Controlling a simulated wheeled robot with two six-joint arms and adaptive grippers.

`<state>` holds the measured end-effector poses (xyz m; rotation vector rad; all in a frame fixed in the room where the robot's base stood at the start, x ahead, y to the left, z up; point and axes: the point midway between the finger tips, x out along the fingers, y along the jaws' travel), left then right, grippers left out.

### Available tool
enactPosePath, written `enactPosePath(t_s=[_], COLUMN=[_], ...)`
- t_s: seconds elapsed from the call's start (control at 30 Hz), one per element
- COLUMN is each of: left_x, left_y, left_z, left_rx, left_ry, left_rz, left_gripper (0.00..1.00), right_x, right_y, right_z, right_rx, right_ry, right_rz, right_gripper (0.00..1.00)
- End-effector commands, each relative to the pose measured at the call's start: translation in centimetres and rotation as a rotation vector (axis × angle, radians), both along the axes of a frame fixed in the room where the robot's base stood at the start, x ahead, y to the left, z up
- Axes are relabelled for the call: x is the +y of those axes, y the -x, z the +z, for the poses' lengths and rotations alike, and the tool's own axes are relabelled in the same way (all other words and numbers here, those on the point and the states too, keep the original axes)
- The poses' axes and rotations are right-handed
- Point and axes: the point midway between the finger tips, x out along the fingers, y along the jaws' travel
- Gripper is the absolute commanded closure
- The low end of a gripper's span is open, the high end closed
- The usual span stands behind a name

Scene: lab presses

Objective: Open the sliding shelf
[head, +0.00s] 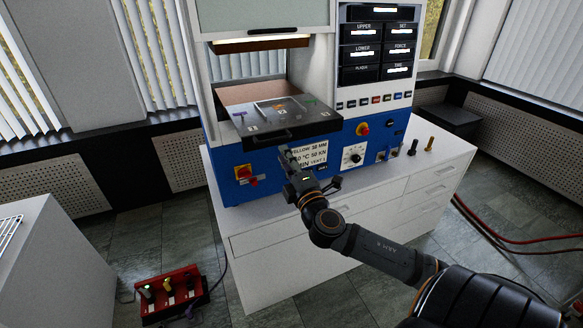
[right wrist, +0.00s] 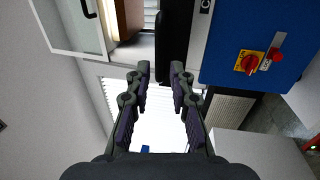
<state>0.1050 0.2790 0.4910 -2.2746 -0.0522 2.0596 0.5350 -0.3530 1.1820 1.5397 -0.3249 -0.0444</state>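The sliding shelf (head: 240,128) is a dark flat plate in the opening of the blue and white press (head: 218,150). Its front part juts out over the blue panel, and a dark bar handle runs along its front edge. A clear square plate and small coloured pieces lie on it. My right gripper (head: 287,158) is just below the shelf's front edge, near the right part of the handle. In the right wrist view its two fingers (right wrist: 161,68) are apart, and a dark bar shows behind them. I cannot tell whether they touch it. My left gripper is not in view.
A yellow and red switch (head: 245,173) sits on the blue panel left of my right gripper, with dials on the right. Small posts (head: 430,144) stand on the white cabinet (head: 390,185). A red box (head: 172,294) lies on the floor, and red hoses (head: 500,236) are at right.

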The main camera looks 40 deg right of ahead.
Motion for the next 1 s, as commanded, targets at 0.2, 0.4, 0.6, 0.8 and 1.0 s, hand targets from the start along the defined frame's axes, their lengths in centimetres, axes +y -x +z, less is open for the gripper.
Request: enactPosePath(t_s=[0.2,0.4,0.6,0.8,1.0], left_x=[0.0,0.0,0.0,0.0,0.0], left_y=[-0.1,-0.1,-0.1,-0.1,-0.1], left_z=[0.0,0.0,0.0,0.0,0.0], left_rx=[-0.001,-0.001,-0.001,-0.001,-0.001], left_ry=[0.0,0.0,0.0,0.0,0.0], left_rz=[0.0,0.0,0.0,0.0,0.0], left_gripper=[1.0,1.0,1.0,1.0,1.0], right_x=[0.9,1.2,1.2,1.2,0.6], right_y=[3.6,4.7,4.8,4.8,4.6], right_z=[-0.8,-0.9,-0.8,-0.8,-1.4], right_rx=[0.005,0.0,-0.002,-0.001,0.01], right_ry=[0.007,0.0,-0.001,-0.002,-0.005], right_rz=[0.002,0.002,0.0,0.0,-0.011], right_gripper=[0.78,0.78,0.78,0.78,0.78])
